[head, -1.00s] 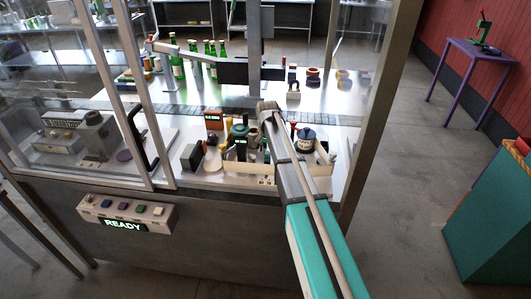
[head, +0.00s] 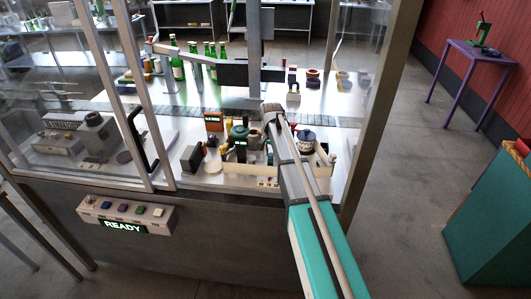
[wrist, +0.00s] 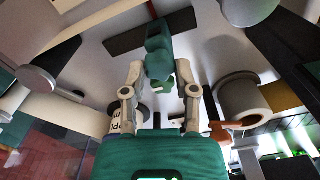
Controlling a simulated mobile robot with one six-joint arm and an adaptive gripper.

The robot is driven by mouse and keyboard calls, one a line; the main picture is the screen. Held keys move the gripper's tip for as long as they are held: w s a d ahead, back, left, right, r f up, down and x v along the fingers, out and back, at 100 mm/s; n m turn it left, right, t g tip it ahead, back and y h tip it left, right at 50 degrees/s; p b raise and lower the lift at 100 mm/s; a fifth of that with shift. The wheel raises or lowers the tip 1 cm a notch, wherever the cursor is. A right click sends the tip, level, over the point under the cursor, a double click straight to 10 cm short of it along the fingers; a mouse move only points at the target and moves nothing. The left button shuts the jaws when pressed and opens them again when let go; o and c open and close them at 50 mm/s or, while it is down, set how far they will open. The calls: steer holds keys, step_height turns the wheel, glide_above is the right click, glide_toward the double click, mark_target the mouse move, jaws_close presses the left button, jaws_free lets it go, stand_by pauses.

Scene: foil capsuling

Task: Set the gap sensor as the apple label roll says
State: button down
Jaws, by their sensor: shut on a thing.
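My gripper (wrist: 160,85) shows in the wrist view, its two grey fingers shut on a small teal piece (wrist: 159,52). I cannot tell whether this piece belongs to the gap sensor. In the head view my forearm hides the gripper. A small dark unit with a lit green display (head: 241,144) stands left of my arm; it may be the gap sensor, but its digits are too small to read. A white roll with a dark top (head: 307,141) stands right of my arm. In the wrist view a roll with partly hidden lettering (wrist: 117,119) is beside the left finger.
A red-lit display (head: 213,121) and a black block (head: 193,158) stand left. Green bottles (head: 209,56) stand behind. The guard frame post (head: 380,100) rises right. The front panel (head: 125,218) reads READY.

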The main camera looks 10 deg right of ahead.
steer(key=shift+d, duration=0.1)
steer(key=shift+c, duration=1.9)
jaws_free()
steer(key=shift+r, duration=0.1)
